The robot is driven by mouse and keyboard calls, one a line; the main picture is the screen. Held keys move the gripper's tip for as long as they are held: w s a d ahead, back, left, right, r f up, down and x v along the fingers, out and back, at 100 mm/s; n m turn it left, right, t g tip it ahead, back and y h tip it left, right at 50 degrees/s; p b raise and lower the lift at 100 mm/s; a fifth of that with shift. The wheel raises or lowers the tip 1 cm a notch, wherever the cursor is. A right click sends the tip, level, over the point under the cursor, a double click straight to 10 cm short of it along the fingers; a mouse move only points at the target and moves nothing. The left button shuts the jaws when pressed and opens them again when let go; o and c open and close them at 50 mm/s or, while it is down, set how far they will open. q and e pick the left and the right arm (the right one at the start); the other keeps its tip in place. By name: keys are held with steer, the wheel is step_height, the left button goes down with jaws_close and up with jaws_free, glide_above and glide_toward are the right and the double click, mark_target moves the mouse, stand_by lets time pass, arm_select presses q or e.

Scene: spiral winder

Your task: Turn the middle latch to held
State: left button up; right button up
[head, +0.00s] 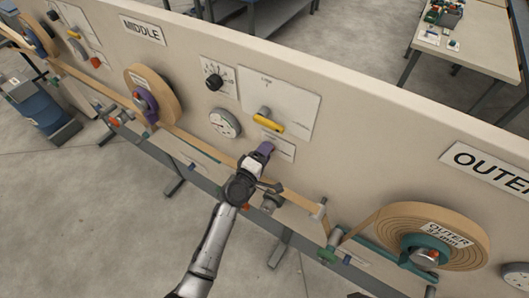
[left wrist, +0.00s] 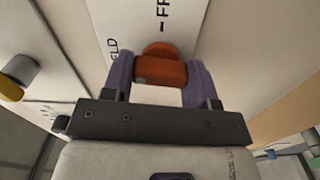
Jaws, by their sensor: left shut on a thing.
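The latch, a red-orange knob (left wrist: 160,72), sits on a white label plate in the left wrist view. Its rounded upper end lies nearest the partly visible word starting "FR"; letters ending in "ELD" stand to its left. The purple fingers of my left gripper (left wrist: 160,80) are on both sides of the knob and shut on it. In the head view my left gripper (head: 265,150) is at the label plate (head: 284,151) on the panel, below the yellow handle, and hides the latch. My right gripper is not in view.
The yellow handle (head: 268,123) juts out just above my gripper. A gauge (head: 225,123) and a black knob (head: 213,81) are to its left. A tan strip runs below, between the middle roll (head: 166,92) and the outer roll (head: 390,228).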

arm_select(q)
steer(key=shift+n, duration=0.8)
steer(key=o, duration=0.9)
steer(key=p+v, duration=0.1)
steer(key=v, duration=1.2)
steer(key=shift+s+a, duration=0.25)
steer(key=shift+s, duration=0.1)
